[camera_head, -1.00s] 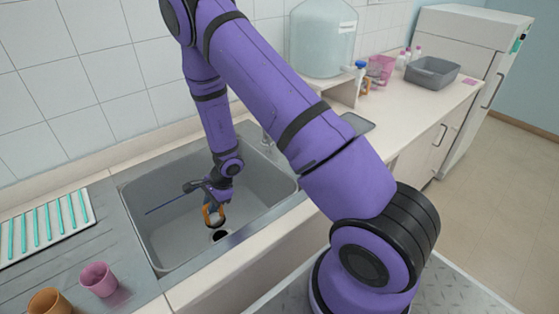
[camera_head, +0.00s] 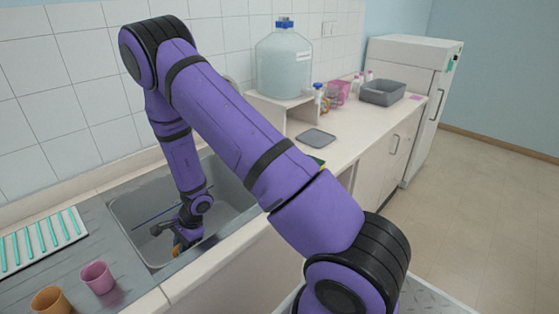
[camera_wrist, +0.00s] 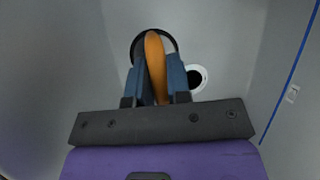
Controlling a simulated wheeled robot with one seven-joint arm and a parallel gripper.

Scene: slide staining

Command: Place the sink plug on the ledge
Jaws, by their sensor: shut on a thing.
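The sink plug (camera_wrist: 155,52) is held in my gripper (camera_wrist: 153,82) inside the grey sink. Its orange handle stands between the two blue fingers, and a dark round rim shows behind it in the wrist view. In the head view, only some orange of the plug (camera_head: 178,248) shows below my gripper (camera_head: 183,238); the front rim and my wrist hide the rest. The white-ringed drain (camera_wrist: 196,77) is uncovered, to the right of the plug in the wrist view. A pale ledge (camera_head: 112,180) runs behind the sink along the tiled wall; I cannot tell whether it is the task's ledge.
The sink (camera_head: 235,190) walls surround my gripper. A thin blue rod (camera_wrist: 289,75) spans the sink. A pink cup (camera_head: 97,277), an orange cup (camera_head: 50,300) and a slide rack (camera_head: 42,240) stand left. A water jug (camera_head: 285,62) and a grey tub (camera_head: 382,92) stand right.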

